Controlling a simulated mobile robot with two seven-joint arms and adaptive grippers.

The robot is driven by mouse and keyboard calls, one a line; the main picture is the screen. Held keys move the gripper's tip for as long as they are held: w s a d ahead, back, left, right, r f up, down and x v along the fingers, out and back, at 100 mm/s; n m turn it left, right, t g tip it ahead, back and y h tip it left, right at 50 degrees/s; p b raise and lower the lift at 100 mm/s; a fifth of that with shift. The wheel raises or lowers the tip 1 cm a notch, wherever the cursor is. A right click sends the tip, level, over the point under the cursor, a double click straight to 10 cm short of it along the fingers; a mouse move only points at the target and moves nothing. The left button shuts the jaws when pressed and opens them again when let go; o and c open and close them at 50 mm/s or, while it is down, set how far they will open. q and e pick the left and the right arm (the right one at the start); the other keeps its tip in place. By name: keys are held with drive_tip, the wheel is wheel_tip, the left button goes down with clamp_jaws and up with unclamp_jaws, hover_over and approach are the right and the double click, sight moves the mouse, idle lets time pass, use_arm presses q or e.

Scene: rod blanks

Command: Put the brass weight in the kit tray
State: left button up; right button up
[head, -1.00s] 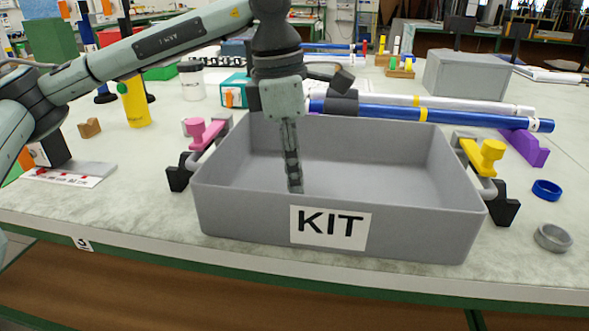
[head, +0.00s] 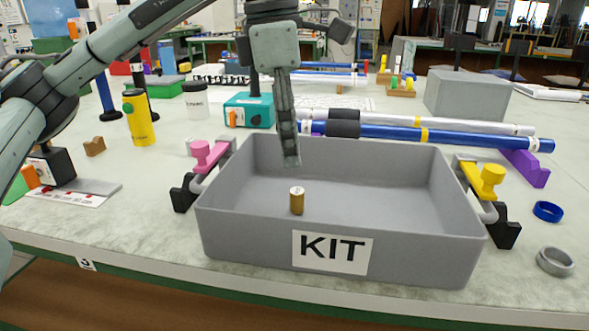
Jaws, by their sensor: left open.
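The brass weight (head: 297,203) is a small gold cylinder with a pale top. It stands upright inside the grey kit tray (head: 420,250), behind its front wall and left of the middle; the wall may hide its base. The tray has a white KIT label on its front. My left gripper (head: 289,163) is above the tray, a little higher than the weight and apart from it. It is open and empty, seen edge-on. My right gripper is out of the picture.
A pink clamp (head: 207,155) and a yellow clamp (head: 484,182) flank the tray. Blue and white rods (head: 470,135) lie behind it. A yellow bottle (head: 138,117) stands at left. A blue ring (head: 547,211) and a grey ring (head: 555,261) lie at right.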

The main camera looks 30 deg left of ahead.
use_arm(q)
drive_tip(key=shift+s+a+r, duration=0.1)
drive_tip(key=shift+a+r, duration=0.05)
drive_tip(key=shift+r, duration=1.4)
